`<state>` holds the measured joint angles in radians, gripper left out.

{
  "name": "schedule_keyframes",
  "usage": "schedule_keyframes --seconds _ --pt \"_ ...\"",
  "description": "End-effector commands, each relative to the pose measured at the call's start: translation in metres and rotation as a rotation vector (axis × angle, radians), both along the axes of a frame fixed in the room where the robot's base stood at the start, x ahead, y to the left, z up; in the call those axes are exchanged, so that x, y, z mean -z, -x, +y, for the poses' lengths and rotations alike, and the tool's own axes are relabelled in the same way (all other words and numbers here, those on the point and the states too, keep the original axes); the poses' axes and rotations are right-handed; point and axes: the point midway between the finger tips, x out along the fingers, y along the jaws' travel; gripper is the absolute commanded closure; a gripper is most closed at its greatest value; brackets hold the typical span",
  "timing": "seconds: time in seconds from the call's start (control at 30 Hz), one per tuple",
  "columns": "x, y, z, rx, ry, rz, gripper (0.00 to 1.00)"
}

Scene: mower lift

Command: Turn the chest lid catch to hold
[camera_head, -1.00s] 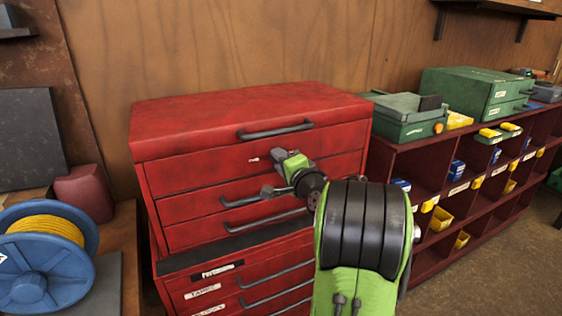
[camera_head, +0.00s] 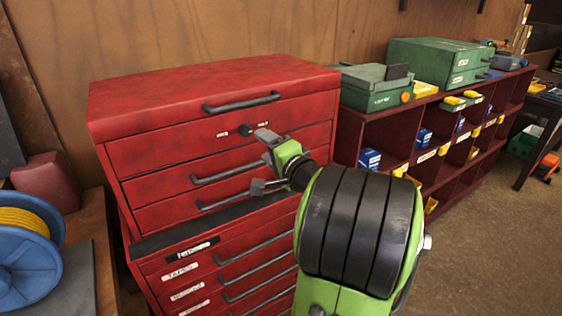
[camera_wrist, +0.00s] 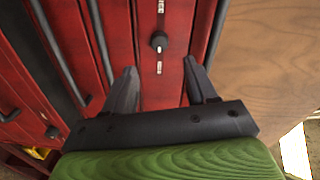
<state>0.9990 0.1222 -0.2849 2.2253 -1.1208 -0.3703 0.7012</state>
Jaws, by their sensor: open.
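The lid catch is a small dark round knob (camera_head: 246,130) on the upper red front of the tool chest (camera_head: 150,112), below the lid handle. A small pale label sits on each side of it; the right one seems to read HOLD. In the wrist view, the knob (camera_wrist: 159,41) shows a pale mark lying roughly along the line between the labels. I cannot tell for sure which label it points at. My gripper (camera_head: 262,160) is open and empty in front of the chest, just right of and below the knob. In the wrist view, the fingers (camera_wrist: 160,68) stand apart, short of the knob.
Black bar handles (camera_head: 242,105) cross the chest front close to my gripper. A red shelf unit (camera_head: 345,125) with green cases (camera_head: 375,92) stands to the right. A blue cable reel (camera_head: 28,270) is at the left. Bare floor (camera_head: 490,240) lies at the right.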

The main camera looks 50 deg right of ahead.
Motion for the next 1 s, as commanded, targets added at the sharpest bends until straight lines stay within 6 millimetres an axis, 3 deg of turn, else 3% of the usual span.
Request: schedule_keyframes --seconds 0.1,0.3,0.9,1.0 --pt "0.0 0.032 0.008 0.006 -0.001 0.0 0.43" --pt "-0.002 0.062 0.018 0.002 0.0 0.001 0.43" --pt "-0.003 0.066 0.019 -0.001 0.0 0.001 0.43" --pt "-0.003 0.06 0.03 -0.031 0.019 0.029 0.43"
